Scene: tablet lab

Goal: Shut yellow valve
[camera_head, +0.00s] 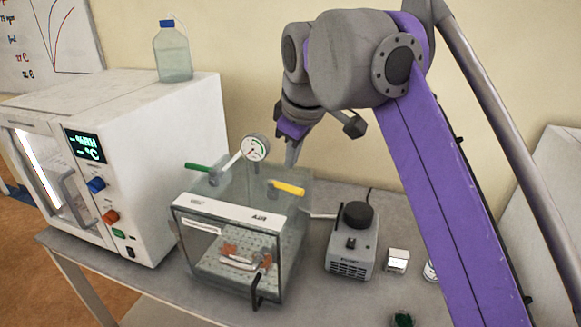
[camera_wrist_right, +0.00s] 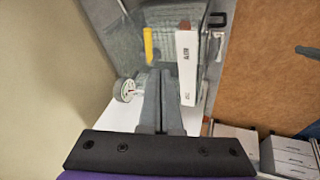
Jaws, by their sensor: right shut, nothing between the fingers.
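The yellow valve (camera_head: 287,187) is a small lever handle on top of a clear glass-walled chamber (camera_head: 290,245), near its right side. In the head view the lever lies nearly level, pointing right. In the right wrist view the yellow valve (camera_wrist_right: 148,45) is a short bar beside the white strip of the chamber. My right gripper (camera_head: 291,162) points down above the chamber top, just behind the yellow valve. In the right wrist view its fingers (camera_wrist_right: 161,72) are together, empty, with the tips close to the lever's near end. I cannot tell whether they touch. My left gripper is not in view.
A pressure gauge (camera_head: 256,148) and a green valve (camera_head: 197,168) stand on the chamber top. A white oven (camera_head: 180,130) with a bottle (camera_head: 172,55) on it stands left. A grey pump (camera_head: 350,250) and small white box (camera_head: 396,261) sit right on the table.

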